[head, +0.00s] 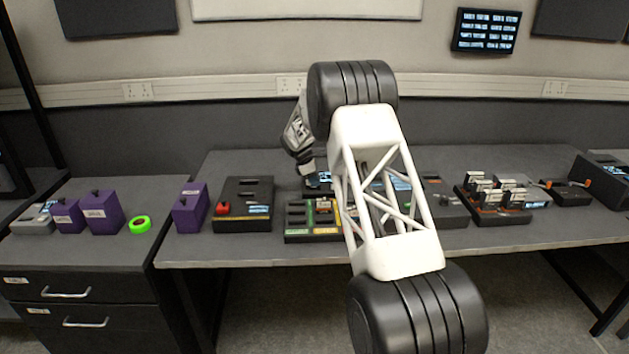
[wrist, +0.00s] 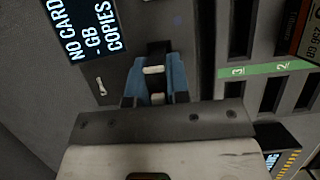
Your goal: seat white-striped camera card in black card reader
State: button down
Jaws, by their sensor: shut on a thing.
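My gripper (wrist: 155,92) is shut on a dark card with white marks (wrist: 153,70), presumably the white-striped camera card; the fingers hide most of it. The black card reader (wrist: 90,70) is right by the fingertips in the wrist view. Its screen reads "NO CARD - GB COPIES". I cannot tell whether the card's lower end is inside the reader's slot. In the head view my gripper (head: 306,166) is over the reader (head: 317,190), which is partly hidden by my arm.
A slotted card rack (head: 300,236) with coloured label strips stands in front of the reader; its green strip (wrist: 262,69) shows in the wrist view. A black box with a red button (head: 243,205) and a purple box (head: 190,208) stand left. A module rack (head: 500,215) stands right.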

jog(key=c, duration=0.7)
grip_release()
jog(key=shift+r, duration=0.2)
jog(key=shift+r, duration=3.55)
